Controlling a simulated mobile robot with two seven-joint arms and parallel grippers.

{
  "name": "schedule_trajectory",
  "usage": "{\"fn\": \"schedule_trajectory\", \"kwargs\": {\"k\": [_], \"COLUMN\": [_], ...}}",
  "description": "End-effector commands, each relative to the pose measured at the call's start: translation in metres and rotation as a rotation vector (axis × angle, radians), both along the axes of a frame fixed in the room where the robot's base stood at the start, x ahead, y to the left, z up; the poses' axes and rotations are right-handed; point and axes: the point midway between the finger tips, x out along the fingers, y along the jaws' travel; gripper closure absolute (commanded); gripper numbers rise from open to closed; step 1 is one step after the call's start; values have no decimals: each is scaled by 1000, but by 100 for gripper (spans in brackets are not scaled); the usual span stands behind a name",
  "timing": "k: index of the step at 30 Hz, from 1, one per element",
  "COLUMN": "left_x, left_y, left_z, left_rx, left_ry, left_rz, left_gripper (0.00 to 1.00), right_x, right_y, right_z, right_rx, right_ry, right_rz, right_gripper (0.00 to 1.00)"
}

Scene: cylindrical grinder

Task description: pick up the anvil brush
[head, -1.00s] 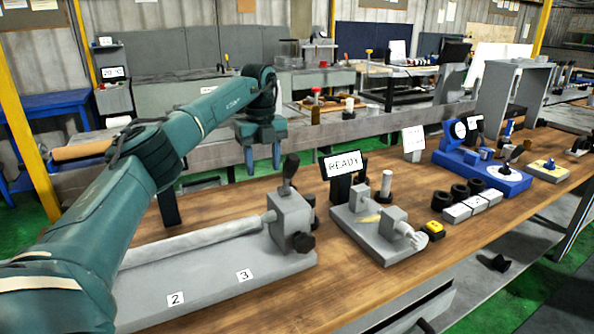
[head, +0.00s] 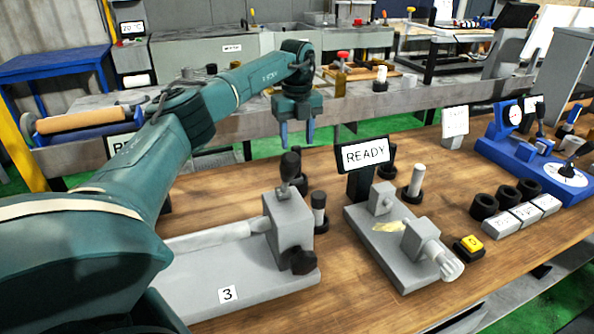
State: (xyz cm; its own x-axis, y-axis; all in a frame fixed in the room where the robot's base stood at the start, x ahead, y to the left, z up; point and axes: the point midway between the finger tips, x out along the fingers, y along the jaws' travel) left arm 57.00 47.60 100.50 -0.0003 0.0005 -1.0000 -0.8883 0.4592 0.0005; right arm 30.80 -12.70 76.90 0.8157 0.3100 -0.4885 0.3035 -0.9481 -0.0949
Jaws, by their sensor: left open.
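I cannot tell for sure which object is the anvil brush. One candidate is a light grey upright handle (head: 416,180) in a black round base, right of the READY display. My right gripper is not in view.
The long grey fixture (head: 235,275) lies below my left arm. The READY display (head: 365,155) stands behind a grey gauge stand (head: 400,250). Black rings (head: 484,207), pale blocks (head: 508,217) and a yellow button (head: 470,245) are to the right. Bare wood (head: 345,300) shows in front.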

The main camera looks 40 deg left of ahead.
Motion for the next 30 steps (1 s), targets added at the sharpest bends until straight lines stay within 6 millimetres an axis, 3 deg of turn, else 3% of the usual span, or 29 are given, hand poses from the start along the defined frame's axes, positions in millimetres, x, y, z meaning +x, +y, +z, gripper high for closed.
{"fn": "schedule_trajectory", "kwargs": {"k": [18, 27, 30], "left_x": [3, 3, 3], "left_y": [6, 6, 6], "left_z": [-71, -75, -75], "left_rx": [0, 0, 0], "left_ry": [1, -1, -1], "left_rz": [-1, -1, -1], "left_gripper": [51, 51, 59], "right_x": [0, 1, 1], "right_y": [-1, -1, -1], "right_z": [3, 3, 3], "right_rx": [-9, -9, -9], "right_ry": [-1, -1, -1], "right_rz": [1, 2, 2], "right_gripper": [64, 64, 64]}}
